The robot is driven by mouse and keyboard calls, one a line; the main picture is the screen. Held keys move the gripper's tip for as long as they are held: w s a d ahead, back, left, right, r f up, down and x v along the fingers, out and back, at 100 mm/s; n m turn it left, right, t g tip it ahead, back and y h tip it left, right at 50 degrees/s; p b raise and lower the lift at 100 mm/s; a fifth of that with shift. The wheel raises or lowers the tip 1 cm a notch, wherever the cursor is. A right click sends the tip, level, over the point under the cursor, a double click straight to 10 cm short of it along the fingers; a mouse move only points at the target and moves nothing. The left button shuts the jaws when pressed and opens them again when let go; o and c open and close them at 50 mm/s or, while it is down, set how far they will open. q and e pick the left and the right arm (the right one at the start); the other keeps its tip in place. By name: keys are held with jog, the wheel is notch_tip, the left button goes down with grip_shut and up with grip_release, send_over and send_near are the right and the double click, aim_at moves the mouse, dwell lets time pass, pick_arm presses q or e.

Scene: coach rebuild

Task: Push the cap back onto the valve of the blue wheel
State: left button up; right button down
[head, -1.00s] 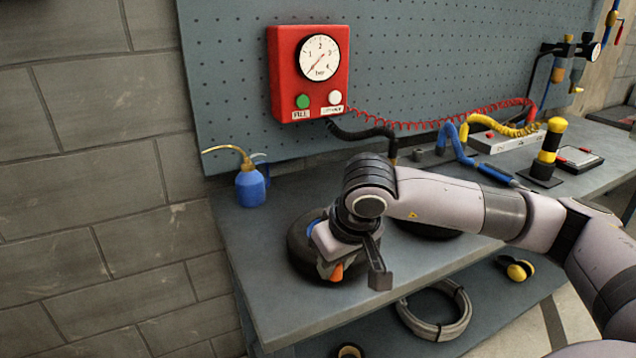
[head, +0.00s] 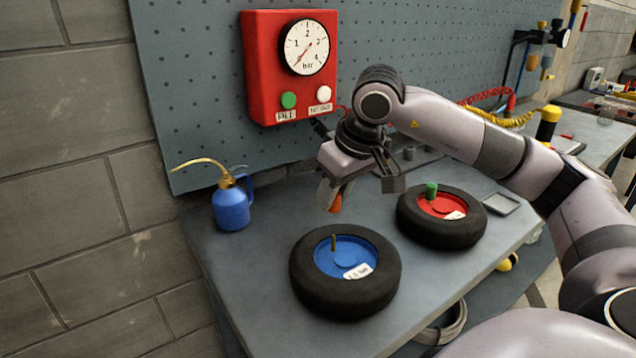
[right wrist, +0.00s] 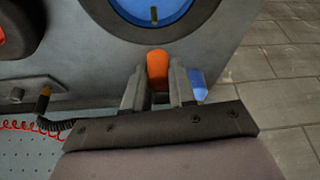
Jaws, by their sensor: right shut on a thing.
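The blue wheel (head: 318,291) lies flat on the bench, a black tyre around a blue hub with a white label. Its bare, thin brass valve (head: 334,243) stands up from the hub; the valve also shows in the right wrist view (right wrist: 155,15). My right gripper (head: 334,204) is above the bench behind the blue wheel, apart from it. It is shut on an orange cap (right wrist: 157,66), whose lower part shows below the fingers in the head view. My left gripper is not in view.
A red-hubbed wheel (head: 440,235) with a green cap (head: 431,190) lies right of the blue wheel. A blue oil can (head: 231,208) stands at the left. A red gauge box (head: 262,70) hangs on the pegboard behind. The bench around the blue wheel's front is clear.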

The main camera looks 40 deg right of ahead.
aim_at(333, 235)
jog(key=shift+s+f+b, duration=0.1)
jog(key=shift+f+b, duration=0.35)
jog(key=shift+f, duration=0.05)
notch_tip(333, 235, down, 2)
jog(key=shift+f+b, duration=0.15)
jog(key=shift+b, duration=0.8)
jog(key=shift+f+b, duration=0.55)
jog(key=shift+f, duration=0.25)
jog(key=shift+f+b, duration=0.35)
jog(key=shift+b, duration=0.05)
jog(key=shift+f+b, duration=0.95)
jog(key=shift+f, duration=0.2)
jog(key=shift+r, duration=0.1)
jog(key=c, duration=0.8)
grip_release()
jog(key=shift+c, duration=0.2)
